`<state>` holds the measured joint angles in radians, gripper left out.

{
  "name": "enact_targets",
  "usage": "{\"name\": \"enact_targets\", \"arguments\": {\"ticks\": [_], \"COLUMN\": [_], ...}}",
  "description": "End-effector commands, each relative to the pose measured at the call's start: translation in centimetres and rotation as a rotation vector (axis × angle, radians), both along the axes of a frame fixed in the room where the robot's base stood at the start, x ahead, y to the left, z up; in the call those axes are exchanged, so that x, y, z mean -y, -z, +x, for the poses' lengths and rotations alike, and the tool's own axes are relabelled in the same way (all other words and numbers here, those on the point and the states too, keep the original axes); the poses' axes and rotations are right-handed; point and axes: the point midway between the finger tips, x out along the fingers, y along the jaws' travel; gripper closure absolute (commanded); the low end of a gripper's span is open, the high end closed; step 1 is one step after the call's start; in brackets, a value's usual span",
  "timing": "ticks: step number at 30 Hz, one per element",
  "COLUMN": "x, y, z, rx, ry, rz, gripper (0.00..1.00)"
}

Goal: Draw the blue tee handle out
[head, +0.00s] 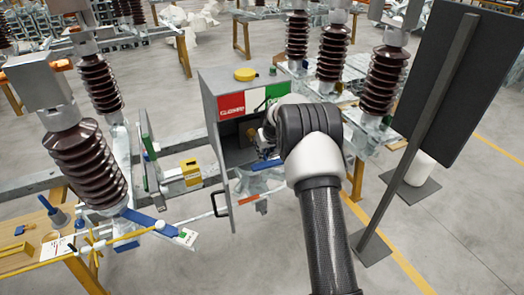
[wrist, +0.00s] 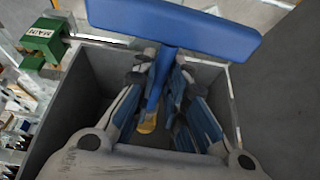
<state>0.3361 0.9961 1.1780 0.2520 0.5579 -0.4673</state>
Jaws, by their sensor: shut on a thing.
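The blue tee handle (wrist: 172,27) shows in the wrist view, its wide crossbar across the top and its stem running down between my fingers. My gripper (wrist: 161,72) is shut on the stem, just below the crossbar. A yellow piece (wrist: 147,123) shows at the stem's lower end; whether it is joined to the stem I cannot tell. In the head view my gripper (head: 264,143) is at the open front of the grey cabinet (head: 216,91), largely hidden by my arm. A blue bar (head: 264,165) below it appears to be the handle.
A green block marked MAIN (wrist: 43,41) is beside the cabinet opening. A dark panel (head: 446,85) stands at right. Brown insulators (head: 86,165) flank the cabinet.

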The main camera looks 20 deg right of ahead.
Motion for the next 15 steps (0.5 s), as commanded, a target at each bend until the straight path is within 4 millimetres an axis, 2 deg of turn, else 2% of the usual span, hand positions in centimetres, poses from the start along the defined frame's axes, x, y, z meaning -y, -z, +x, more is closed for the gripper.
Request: {"name": "enact_targets", "arguments": {"ticks": [15], "x": [0.1], "y": [-0.1], "z": [-2.5], "rx": [0.005], "ry": [0.001], "rz": [-0.002], "gripper": [1.0]}}
